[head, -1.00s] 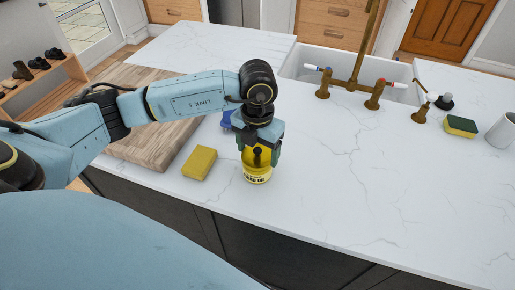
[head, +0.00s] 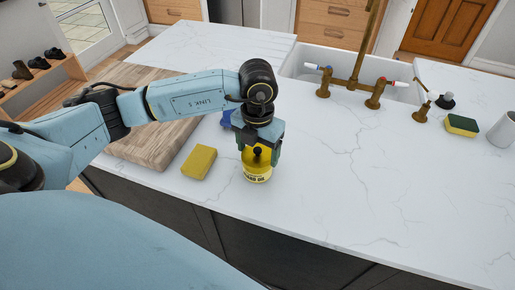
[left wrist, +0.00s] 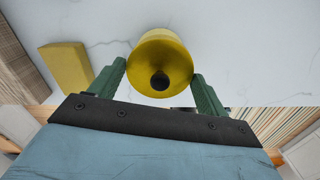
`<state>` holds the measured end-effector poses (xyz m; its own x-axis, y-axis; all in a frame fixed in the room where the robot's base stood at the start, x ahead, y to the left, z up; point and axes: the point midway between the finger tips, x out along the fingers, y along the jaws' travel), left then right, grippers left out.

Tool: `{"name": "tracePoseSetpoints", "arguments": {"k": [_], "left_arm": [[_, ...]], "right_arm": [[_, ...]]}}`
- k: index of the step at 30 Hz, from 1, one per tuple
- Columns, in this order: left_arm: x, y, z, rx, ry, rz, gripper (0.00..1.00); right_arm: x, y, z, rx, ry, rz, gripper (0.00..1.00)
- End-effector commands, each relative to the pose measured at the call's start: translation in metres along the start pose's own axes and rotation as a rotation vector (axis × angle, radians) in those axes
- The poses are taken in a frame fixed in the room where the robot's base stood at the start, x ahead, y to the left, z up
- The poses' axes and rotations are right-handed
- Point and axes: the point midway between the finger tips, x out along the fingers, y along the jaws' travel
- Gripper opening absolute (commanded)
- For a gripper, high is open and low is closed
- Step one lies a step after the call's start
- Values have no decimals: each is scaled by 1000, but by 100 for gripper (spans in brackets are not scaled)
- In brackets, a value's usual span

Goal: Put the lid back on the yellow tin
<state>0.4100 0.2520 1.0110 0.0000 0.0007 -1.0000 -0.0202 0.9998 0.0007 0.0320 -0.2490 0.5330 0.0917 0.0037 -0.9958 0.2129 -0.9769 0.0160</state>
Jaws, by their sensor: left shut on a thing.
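The yellow tin (head: 257,174), with a dark-lettered label, stands upright on the white counter near its front edge. A yellow lid with a black knob (head: 258,153) is at the top of the tin; it also shows in the left wrist view (left wrist: 150,55). My left gripper (head: 258,155) comes down from above, its green fingers on either side of the lid and shut on it. The fingers hide part of the seam, so I cannot tell whether the lid is fully seated. My right gripper is not in view.
A yellow sponge (head: 199,162) lies just left of the tin. A blue object (head: 227,119) is partly hidden behind the gripper. A wooden board (head: 150,143) lies at left; the sink with brass taps (head: 352,84) is behind.

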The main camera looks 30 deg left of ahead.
Motion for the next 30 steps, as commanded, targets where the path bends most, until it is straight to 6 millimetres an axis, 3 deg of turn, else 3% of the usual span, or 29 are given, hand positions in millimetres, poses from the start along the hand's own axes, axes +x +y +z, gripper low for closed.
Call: {"name": "tracePoseSetpoints", "arguments": {"k": [10, 11, 15, 30], "left_arm": [[0, 0, 0, 0, 0, 0, 55], [0, 0, 0, 0, 0, 0, 80], [0, 0, 0, 0, 0, 0, 99], [-4, 0, 0, 0, 0, 0, 100]], "right_arm": [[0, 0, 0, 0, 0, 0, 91], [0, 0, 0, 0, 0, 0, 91], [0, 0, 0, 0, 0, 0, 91], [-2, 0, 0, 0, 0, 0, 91]]}}
